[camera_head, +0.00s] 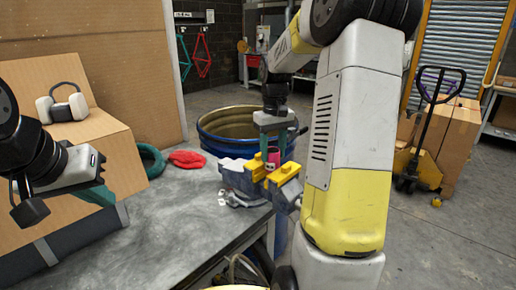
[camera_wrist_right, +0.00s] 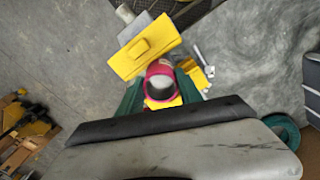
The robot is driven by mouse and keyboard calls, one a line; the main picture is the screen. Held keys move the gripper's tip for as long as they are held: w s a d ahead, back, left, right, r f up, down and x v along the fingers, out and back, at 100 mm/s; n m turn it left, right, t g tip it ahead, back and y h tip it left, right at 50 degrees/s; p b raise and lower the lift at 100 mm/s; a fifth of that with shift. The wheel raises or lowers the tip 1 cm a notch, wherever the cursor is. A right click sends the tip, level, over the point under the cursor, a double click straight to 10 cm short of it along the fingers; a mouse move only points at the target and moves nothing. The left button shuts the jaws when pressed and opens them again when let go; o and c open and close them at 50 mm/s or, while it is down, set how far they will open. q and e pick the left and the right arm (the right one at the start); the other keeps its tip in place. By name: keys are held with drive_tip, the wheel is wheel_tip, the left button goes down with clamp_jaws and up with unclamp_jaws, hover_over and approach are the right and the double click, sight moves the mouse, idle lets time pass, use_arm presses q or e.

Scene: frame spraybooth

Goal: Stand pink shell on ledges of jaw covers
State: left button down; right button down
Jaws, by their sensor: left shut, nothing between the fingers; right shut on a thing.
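The pink shell (camera_head: 273,155) is a short open tube. My right gripper (camera_head: 272,146) is shut on it, its green fingers on either side, pointing down. The shell is over the vise, between the yellow jaw covers (camera_head: 286,174). In the right wrist view I look into the ring of the shell (camera_wrist_right: 150,92), with one yellow jaw cover (camera_wrist_right: 143,50) above it and more yellow beside and below. Whether the shell touches the ledges I cannot tell. My left gripper (camera_head: 97,195) is shut and empty at the far left, away from the vise.
The vise (camera_head: 236,178) sits at the corner of the grey workbench (camera_head: 170,245). A red cloth (camera_head: 187,159) and a green ring (camera_head: 150,160) lie behind. A blue drum (camera_head: 215,139) stands behind the vise. The bench middle is clear.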

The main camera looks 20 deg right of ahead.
drive_tip(key=shift+f, duration=0.2)
drive_tip(key=c, duration=0.7)
unclamp_jaws()
wheel_tip(320, 180, up, 7)
drive_tip(key=shift+r, duration=0.45)
